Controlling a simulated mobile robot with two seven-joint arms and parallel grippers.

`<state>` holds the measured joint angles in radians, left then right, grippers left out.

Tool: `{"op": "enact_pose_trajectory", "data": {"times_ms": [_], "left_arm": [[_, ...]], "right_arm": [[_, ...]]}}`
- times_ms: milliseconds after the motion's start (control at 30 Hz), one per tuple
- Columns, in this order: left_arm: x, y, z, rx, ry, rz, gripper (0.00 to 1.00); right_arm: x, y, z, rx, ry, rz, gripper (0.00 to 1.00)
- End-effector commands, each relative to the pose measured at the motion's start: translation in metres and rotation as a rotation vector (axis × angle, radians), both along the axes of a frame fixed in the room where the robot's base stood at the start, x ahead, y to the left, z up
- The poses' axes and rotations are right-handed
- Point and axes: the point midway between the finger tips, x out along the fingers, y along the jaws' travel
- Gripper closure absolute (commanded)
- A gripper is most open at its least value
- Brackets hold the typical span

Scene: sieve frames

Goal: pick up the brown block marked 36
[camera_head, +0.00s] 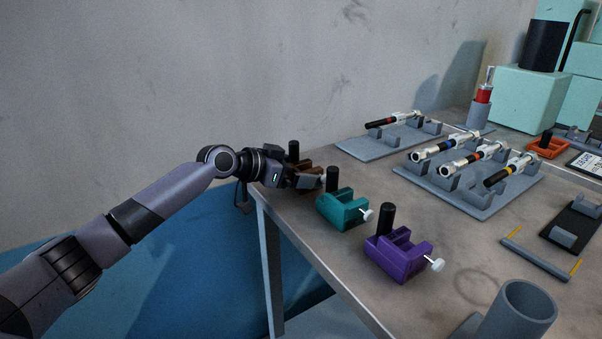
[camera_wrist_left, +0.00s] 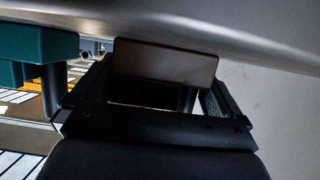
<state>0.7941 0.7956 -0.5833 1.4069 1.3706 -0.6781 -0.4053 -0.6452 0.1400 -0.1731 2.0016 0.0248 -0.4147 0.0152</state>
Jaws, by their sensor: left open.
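The brown block (camera_head: 304,166) sits at the far left corner of the table, with a black post on it. It is partly hidden behind my left gripper (camera_head: 303,180). In the left wrist view the brown block (camera_wrist_left: 165,65) shows as a dark brown face between the two open fingers. I cannot tell whether the fingers touch it. No number 36 is legible in either view. My right gripper is in neither view.
A teal block (camera_head: 340,210) stands close to the gripper, with a purple block (camera_head: 400,257) nearer. Both have black posts and white knobs. Grey racks (camera_head: 388,142) with metal tools stand farther right. A grey cylinder (camera_head: 522,310) is at front right. The wall is behind.

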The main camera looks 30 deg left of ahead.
Motion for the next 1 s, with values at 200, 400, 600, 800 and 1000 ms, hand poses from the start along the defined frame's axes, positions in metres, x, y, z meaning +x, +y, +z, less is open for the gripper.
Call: {"op": "enact_pose_trajectory", "data": {"times_ms": [200, 400, 600, 800, 1000], "left_arm": [[0.0, 0.0, 0.0, 0.0, 0.0, 0.0, 0.16], [0.0, 0.0, 0.001, 0.0, -0.001, 0.001, 0.4], [0.0, 0.001, 0.003, -0.001, -0.002, 0.001, 0.4], [0.0, 0.001, 0.02, 0.001, -0.005, 0.001, 0.4], [0.0, 0.0, 0.062, 0.0, -0.007, -0.001, 0.4]], "right_arm": [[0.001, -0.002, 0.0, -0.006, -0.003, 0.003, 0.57], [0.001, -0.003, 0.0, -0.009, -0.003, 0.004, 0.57], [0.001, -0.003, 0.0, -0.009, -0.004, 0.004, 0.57], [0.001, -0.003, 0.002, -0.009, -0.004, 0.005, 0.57], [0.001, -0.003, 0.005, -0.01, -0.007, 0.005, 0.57]]}}
